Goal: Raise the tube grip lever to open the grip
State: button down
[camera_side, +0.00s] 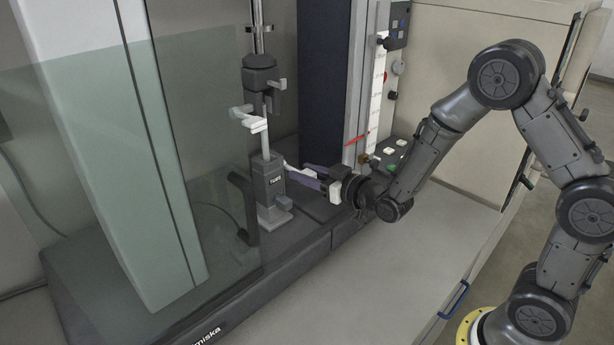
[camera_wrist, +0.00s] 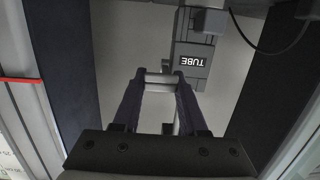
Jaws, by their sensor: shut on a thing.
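The tube grip (camera_side: 270,184) is a dark grey block marked TUBE, standing upright on the machine's base in the side view. It also shows in the wrist view (camera_wrist: 192,62), at top centre. Its lever looks like a pale bar (camera_wrist: 160,79) just left of the block in the wrist view. My gripper (camera_wrist: 160,84) has its fingers on the two ends of this bar and is shut on it. In the side view my gripper (camera_side: 292,172) reaches in from the right, beside the block. The fingers partly hide the lever there, so its exact angle is hard to tell.
An upper grip (camera_side: 260,78) hangs on a rod above, with white arms (camera_side: 248,118) below it. A clear panel (camera_side: 215,200) and a black handle (camera_side: 243,205) stand at left. The front table is clear.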

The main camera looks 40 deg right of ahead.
jog(key=shift+r+g, duration=0.35)
jog(key=shift+g, duration=0.15)
jog(key=shift+c, duration=2.2)
grip_release()
jog(key=shift+s, duration=0.1)
jog(key=v, duration=1.3)
jog(key=shift+s, duration=0.3)
jog(key=shift+r, duration=0.2)
